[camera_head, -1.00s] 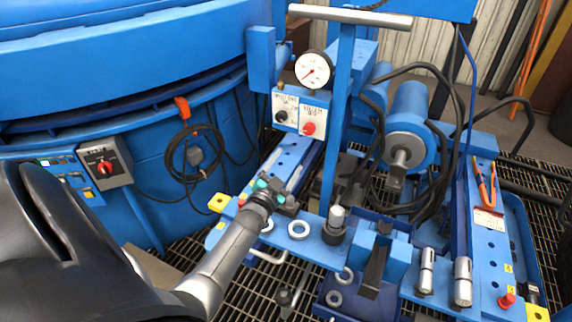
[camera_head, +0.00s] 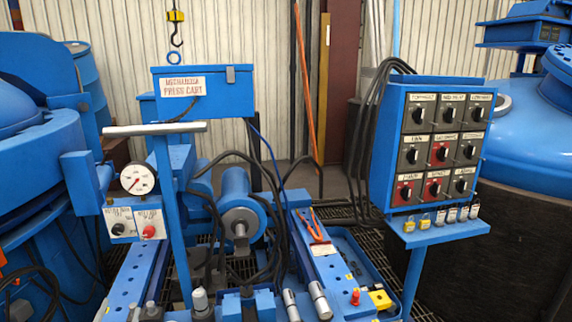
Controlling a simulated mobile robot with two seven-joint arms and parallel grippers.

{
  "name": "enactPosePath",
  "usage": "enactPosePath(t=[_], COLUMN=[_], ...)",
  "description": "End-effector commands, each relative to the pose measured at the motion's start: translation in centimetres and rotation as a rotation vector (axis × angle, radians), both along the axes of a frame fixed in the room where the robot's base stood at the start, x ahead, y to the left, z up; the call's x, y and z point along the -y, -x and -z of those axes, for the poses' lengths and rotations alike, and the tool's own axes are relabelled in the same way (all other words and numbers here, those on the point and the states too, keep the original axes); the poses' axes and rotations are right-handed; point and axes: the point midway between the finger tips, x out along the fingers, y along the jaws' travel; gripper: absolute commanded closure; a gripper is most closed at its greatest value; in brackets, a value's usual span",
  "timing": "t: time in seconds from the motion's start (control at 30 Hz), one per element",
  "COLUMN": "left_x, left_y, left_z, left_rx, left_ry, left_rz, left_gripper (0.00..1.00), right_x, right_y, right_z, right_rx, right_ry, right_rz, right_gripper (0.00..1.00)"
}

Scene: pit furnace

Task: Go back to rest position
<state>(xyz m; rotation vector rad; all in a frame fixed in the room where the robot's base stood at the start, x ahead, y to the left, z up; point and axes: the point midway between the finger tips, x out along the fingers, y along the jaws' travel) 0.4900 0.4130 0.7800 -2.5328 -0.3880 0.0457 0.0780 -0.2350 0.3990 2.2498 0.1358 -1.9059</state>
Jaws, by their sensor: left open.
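The tips of my left gripper (camera_head: 142,310) just show at the bottom edge, left of the upright silver pin (camera_head: 200,300) on the blue press cart. The two fingertips are apart with nothing seen between them. The rest of that gripper and its arm are below the picture. My right gripper is not in view.
The press cart carries a gauge (camera_head: 138,178), a blue cylinder (camera_head: 240,205), black hoses, orange-handled pliers (camera_head: 312,225) and silver pins (camera_head: 319,300). A switch panel (camera_head: 437,145) stands at right, a blue box (camera_head: 204,92) behind. A hook (camera_head: 176,15) hangs above.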

Motion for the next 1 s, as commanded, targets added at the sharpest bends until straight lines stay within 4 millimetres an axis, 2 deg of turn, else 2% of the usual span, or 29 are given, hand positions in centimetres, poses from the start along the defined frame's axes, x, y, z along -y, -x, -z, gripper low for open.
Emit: enactPosePath(t=[0.03,0.1,0.17,0.27,0.37,0.47,0.57,0.67,0.8,0.9,1.0], left_x=[0.1,1.2,2.0,3.4,5.0,7.0,9.2,11.5,14.4,16.0,17.1], left_y=[0.0,0.7,1.4,2.7,4.7,7.5,11.5,16.5,24.6,30.4,34.9], left_z=[0.2,3.3,5.5,9.1,13.1,17.6,22.4,27.0,32.3,34.9,36.4], left_rx=[-0.005,-0.077,-0.129,-0.219,-0.320,-0.445,-0.590,-0.749,-0.974,-1.120,-1.229], left_ry=[0.003,0.044,0.075,0.123,0.177,0.234,0.297,0.353,0.420,0.450,0.470], left_rz=[0.001,0.013,0.019,0.028,0.036,0.042,0.042,0.035,0.013,-0.008,-0.028], left_gripper=[0.23,0.23,0.23,0.23,0.23,0.23,0.23,0.23,0.23,0.23,0.23], right_x=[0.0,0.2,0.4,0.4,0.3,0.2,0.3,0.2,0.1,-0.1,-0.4], right_y=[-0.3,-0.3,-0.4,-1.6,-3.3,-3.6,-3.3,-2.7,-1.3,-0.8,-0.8], right_z=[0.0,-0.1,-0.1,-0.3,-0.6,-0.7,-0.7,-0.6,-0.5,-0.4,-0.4], right_rx=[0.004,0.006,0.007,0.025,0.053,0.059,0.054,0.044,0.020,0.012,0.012], right_ry=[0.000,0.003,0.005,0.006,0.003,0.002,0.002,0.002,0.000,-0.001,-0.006], right_rz=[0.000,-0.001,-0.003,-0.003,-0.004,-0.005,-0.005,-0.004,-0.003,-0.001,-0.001], right_gripper=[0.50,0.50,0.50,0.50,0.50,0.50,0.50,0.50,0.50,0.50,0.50])
